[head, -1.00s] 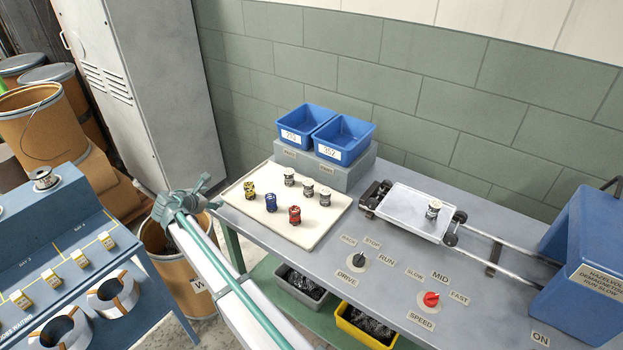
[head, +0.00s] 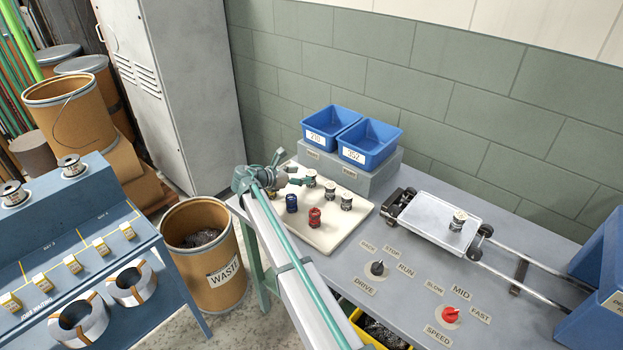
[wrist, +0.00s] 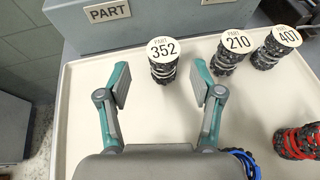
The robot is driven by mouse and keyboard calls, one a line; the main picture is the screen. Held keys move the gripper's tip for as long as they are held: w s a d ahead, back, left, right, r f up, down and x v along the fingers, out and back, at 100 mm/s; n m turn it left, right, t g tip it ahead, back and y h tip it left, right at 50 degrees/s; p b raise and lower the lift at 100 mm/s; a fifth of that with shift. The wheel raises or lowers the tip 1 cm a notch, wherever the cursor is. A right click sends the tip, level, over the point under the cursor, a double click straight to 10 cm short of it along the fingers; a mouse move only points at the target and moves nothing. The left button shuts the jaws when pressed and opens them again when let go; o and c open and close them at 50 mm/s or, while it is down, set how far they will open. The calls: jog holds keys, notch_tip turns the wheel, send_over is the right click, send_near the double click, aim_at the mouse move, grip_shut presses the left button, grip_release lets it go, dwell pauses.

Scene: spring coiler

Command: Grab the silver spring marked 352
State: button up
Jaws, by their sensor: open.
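The silver spring marked 352 (wrist: 163,74) stands upright on a cream tray (wrist: 85,120), its round label facing up. In the wrist view it sits between and slightly beyond the fingertips of my gripper (wrist: 160,86). My gripper is open, with a gap on each side of the spring. In the head view my gripper (head: 292,170) is over the tray's back left part, beside the leftmost silver spring (head: 311,179); its label is not readable there.
Silver springs marked 210 (wrist: 230,52) and 407 (wrist: 276,47) stand to the right of 352. Blue (head: 291,203) and red (head: 314,217) springs stand nearer the front. A grey block (head: 350,175) with blue bins 210 (head: 317,138) and 352 (head: 352,156) is behind the tray.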

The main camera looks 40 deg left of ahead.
aim_at(311, 173)
jog(key=p+x, duration=0.2)
jog(key=x, duration=0.2)
jog(key=shift+w+d+f, duration=0.1)
jog(key=shift+w+d, duration=0.05)
jog(key=shift+d, duration=0.05)
jog(key=shift+w+d+f, duration=0.15)
jog(key=shift+w+f, duration=0.15)
jog(key=shift+w, duration=0.1)
grip_shut()
jog(key=shift+r, duration=0.15)
